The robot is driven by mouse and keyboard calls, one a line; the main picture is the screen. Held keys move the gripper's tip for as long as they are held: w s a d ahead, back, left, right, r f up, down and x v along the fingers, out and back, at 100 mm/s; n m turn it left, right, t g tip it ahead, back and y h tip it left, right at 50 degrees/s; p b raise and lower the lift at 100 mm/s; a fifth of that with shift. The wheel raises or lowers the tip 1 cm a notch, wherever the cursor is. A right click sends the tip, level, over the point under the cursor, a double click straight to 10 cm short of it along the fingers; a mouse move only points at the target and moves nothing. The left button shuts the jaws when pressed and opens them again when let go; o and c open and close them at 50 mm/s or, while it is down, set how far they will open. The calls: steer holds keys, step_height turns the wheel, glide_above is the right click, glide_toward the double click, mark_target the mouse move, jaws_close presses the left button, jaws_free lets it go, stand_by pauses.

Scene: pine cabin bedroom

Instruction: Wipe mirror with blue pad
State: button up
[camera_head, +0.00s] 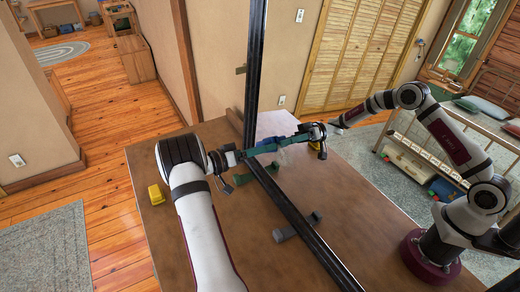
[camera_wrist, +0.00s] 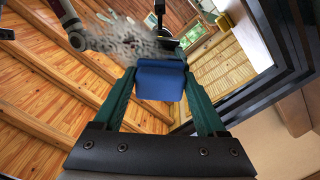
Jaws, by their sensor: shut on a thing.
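The blue pad (camera_wrist: 160,80) is between the two green fingers of my gripper (camera_wrist: 162,100), which is shut on it. The mirror's dark frame (camera_head: 256,75) stands on the brown table (camera_head: 225,240), and it also shows at the right of the wrist view (camera_wrist: 292,50). In the head view my gripper (camera_head: 272,148) reaches right to the glass and nearly meets its own reflection. I cannot tell whether the pad touches the glass. A grey, speckled smudge (camera_wrist: 125,42) covers part of the glass, ahead and to the left of the pad in the wrist view.
A yellow block (camera_head: 155,194) lies near the table's left edge. The arm, cot and window at the right are seen in the mirror. The table's front left is mostly clear around my arm.

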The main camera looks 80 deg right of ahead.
mark_target(287, 160)
steer(key=shift+s+a, duration=1.25)
steer(key=shift+a, duration=0.1)
steer(key=shift+s+a, duration=2.65)
steer(key=shift+s, duration=0.25)
steer(key=shift+w+d, duration=1.35)
steer(key=shift+w, duration=0.25)
steer(key=shift+w+d, duration=1.15)
steer(key=shift+d, duration=0.2)
steer(key=shift+w+d, duration=1.15)
steer(key=shift+d, duration=0.15)
steer(key=shift+w+d+r, duration=0.15)
steer(key=shift+d, duration=0.05)
steer(key=shift+r, duration=0.25)
steer(key=shift+s+a, duration=0.2)
steer(key=shift+a, duration=0.1)
steer(key=shift+s+a, duration=1.05)
steer(key=shift+a, duration=0.15)
steer(key=shift+s+a, duration=1.3)
steer(key=shift+s, duration=0.15)
steer(key=shift+s+a, duration=1.25)
steer(key=shift+s, duration=0.2)
steer(key=shift+w+d, duration=1.2)
steer(key=shift+w, duration=0.3)
steer(key=shift+w+d, duration=1.3)
steer(key=shift+d, duration=0.15)
steer(key=shift+w+d, duration=1.3)
steer(key=shift+d, duration=0.15)
